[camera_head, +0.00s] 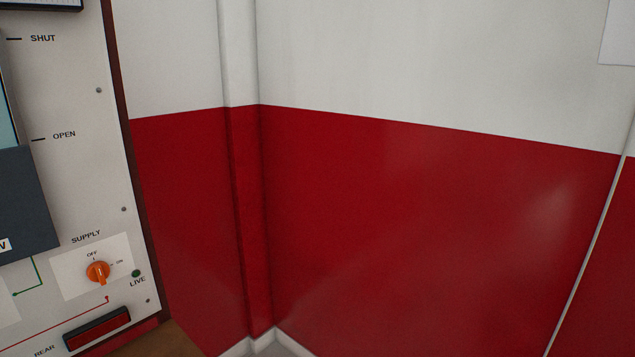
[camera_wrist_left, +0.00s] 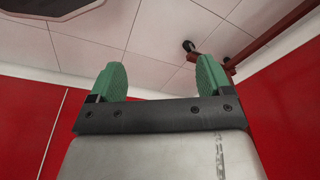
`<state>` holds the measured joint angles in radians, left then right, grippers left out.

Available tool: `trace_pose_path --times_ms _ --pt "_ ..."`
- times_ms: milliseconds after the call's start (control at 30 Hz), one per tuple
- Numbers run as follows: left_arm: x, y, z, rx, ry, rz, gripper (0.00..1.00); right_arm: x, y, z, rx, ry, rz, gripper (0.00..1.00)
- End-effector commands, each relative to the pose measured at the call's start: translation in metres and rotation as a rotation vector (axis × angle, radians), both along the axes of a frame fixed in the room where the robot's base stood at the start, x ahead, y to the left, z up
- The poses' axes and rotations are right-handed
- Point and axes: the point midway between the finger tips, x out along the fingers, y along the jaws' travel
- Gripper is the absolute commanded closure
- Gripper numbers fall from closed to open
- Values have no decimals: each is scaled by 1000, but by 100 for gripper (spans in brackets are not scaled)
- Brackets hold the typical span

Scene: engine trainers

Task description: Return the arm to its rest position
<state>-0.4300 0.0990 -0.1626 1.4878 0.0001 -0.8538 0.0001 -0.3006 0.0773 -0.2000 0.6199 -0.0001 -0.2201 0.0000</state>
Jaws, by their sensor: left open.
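My left gripper (camera_wrist_left: 161,78) shows in the left wrist view. Its two green fingers stand wide apart with nothing between them. Neither gripper nor arm shows in the head view. My right gripper is in no view.
In the head view, a white trainer panel (camera_head: 75,100) stands at the left, with an orange supply knob (camera_head: 98,271) and a dark green LIVE lamp (camera_head: 136,273). A red-and-white wall (camera_head: 430,220) fills the rest. A dark red bar (camera_wrist_left: 275,35) crosses the wrist view's upper right.

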Motion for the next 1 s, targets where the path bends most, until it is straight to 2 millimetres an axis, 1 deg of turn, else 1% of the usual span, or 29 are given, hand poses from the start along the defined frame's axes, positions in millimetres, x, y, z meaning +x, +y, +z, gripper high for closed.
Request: trace_pose_path --times_ms 33,100,167,200,300,400,500,600,1000 --pt "-14 2 -21 3 21 -3 20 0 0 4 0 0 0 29" --pt "-33 5 -48 4 36 -7 20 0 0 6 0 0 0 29" --pt "-53 8 -68 6 50 -10 20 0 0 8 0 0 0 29" --pt "-66 10 -80 7 58 -12 20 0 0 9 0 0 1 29" --pt "-98 16 -104 11 77 -15 20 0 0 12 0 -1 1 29" --pt "-126 22 -118 13 91 -19 20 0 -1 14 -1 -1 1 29" --pt "-144 26 -126 14 97 -22 20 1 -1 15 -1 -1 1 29" --pt "-153 28 -129 15 101 -24 20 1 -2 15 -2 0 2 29" --pt "-155 28 -130 15 101 -24 20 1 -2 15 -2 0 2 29"
